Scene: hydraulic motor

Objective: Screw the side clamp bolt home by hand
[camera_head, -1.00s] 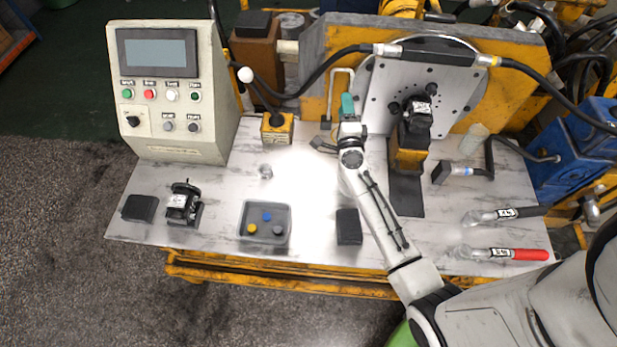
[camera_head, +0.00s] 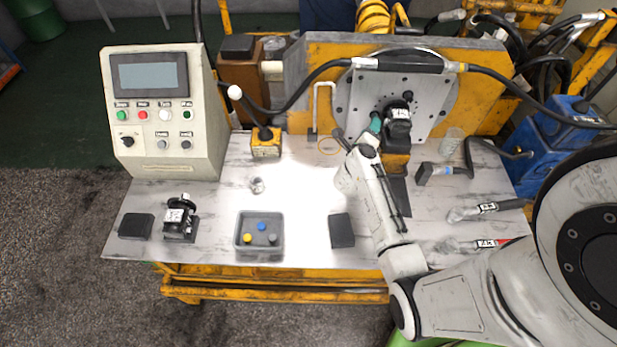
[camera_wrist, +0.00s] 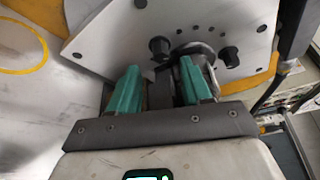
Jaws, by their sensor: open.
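My gripper (camera_head: 368,132) is in front of the grey mounting plate (camera_head: 362,103), just left of the black motor (camera_head: 398,132) on it. In the wrist view its teal fingers (camera_wrist: 160,82) stand apart, pointing at the plate (camera_wrist: 200,18). A round dark hub lies just beyond the fingertips, partly hidden by them. One black knob-headed bolt (camera_wrist: 229,56) sits right of the right finger; another (camera_wrist: 158,46) shows beyond the gap between the fingers. I cannot tell which is the side clamp bolt, or whether a finger touches anything.
A control box (camera_head: 160,115) and a lever on a yellow base (camera_head: 265,142) stand to the left. A grey tray (camera_head: 259,247) with coloured pieces and a second small motor (camera_head: 180,220) are at the front. A black hose arches above the plate.

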